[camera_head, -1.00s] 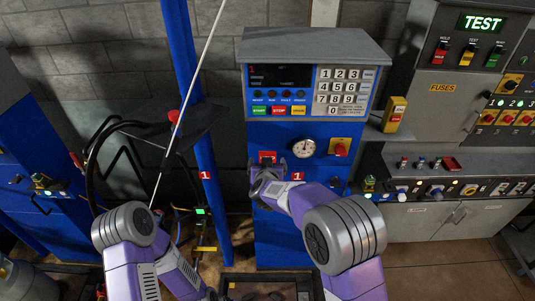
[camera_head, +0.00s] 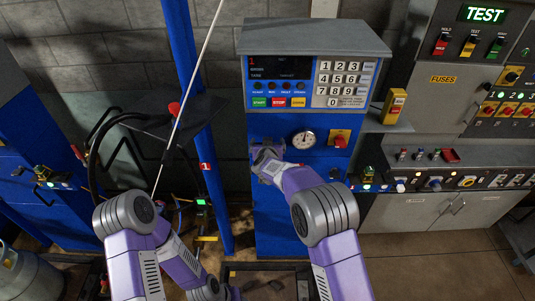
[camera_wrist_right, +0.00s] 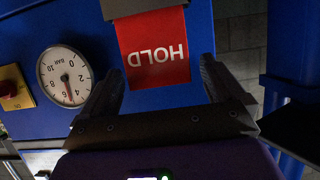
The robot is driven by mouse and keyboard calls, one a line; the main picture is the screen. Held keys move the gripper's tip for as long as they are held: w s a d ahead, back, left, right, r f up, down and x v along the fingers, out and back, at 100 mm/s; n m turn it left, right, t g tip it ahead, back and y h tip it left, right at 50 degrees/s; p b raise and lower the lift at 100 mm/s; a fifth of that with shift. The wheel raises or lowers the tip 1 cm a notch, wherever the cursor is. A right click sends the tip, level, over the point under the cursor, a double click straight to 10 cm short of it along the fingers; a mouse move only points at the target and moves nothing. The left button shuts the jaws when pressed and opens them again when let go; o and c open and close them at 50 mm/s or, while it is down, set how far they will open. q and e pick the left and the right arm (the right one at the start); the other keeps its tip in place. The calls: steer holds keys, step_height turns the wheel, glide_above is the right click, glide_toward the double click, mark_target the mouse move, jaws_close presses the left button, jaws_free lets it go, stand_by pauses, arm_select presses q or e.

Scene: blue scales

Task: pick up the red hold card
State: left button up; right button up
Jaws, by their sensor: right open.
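The red hold card (camera_wrist_right: 155,52) shows in the right wrist view with its HOLD lettering upside down. Its upper picture end meets a dark grey holder (camera_wrist_right: 138,8) on the blue front. My right gripper (camera_wrist_right: 160,88) is open, with one finger on each side of the card's free end and visible gaps to both. In the head view my right gripper (camera_head: 267,150) is in front of the blue cabinet and hides the card. My left arm comes in at lower left; its gripper is not clearly visible.
A round pressure gauge (camera_head: 303,139) and a red rotary switch (camera_head: 340,139) sit right of my right gripper. The keypad panel (camera_head: 313,80) is above it. A blue post (camera_head: 207,130) and a slanted white rod (camera_head: 193,95) stand to the left.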

steer(key=shift+c, duration=0.2)
steer(key=c, duration=1.3)
steer(key=shift+r, duration=0.1)
